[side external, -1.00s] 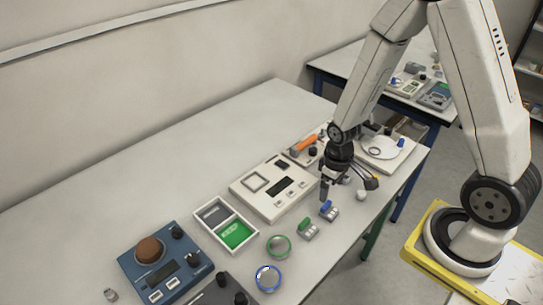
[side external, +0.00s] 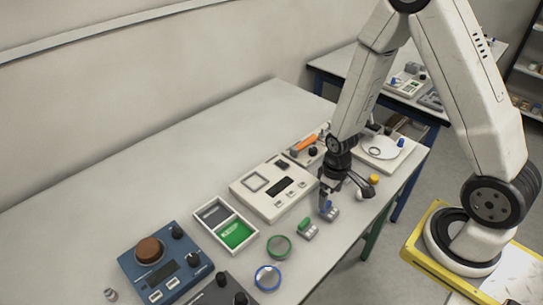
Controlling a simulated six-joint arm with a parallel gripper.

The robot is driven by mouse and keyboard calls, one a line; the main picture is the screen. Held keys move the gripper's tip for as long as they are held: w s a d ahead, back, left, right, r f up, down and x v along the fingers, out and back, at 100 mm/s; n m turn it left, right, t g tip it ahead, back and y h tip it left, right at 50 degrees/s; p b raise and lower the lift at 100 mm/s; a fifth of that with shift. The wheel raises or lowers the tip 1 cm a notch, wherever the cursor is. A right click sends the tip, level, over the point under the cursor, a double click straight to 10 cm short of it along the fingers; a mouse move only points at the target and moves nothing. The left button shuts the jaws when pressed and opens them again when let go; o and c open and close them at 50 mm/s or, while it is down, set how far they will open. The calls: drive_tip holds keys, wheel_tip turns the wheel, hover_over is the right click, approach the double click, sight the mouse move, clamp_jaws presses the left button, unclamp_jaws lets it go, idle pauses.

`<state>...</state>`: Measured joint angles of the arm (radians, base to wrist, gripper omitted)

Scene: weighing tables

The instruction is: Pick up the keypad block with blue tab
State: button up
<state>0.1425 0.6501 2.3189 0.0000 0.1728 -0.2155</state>
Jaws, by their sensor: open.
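The keypad block with blue tab (side external: 332,212) sits on the near side of the white table, small and grey, its blue top partly hidden by my gripper. My gripper (side external: 325,203) points down, with its fingertips low at the block. It is open; whether the fingers touch the block cannot be told from this view. A similar keypad block with green tab (side external: 307,231) lies just to the left and nearer the camera.
A white scale (side external: 274,189) stands behind the blocks. A two-part tray (side external: 226,228), a green ring (side external: 279,247), a blue ring (side external: 267,278) and a blue scale (side external: 163,265) lie leftward. A yellow knob (side external: 374,179) is to the right. The table's left back is bare.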

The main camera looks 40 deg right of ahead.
sight(328, 205)
drive_tip(key=shift+f, duration=0.1)
drive_tip(key=shift+f, duration=2.5)
drive_tip(key=c, duration=1.3)
drive_tip(key=shift+r, duration=0.15)
drive_tip(key=shift+r, duration=4.85)
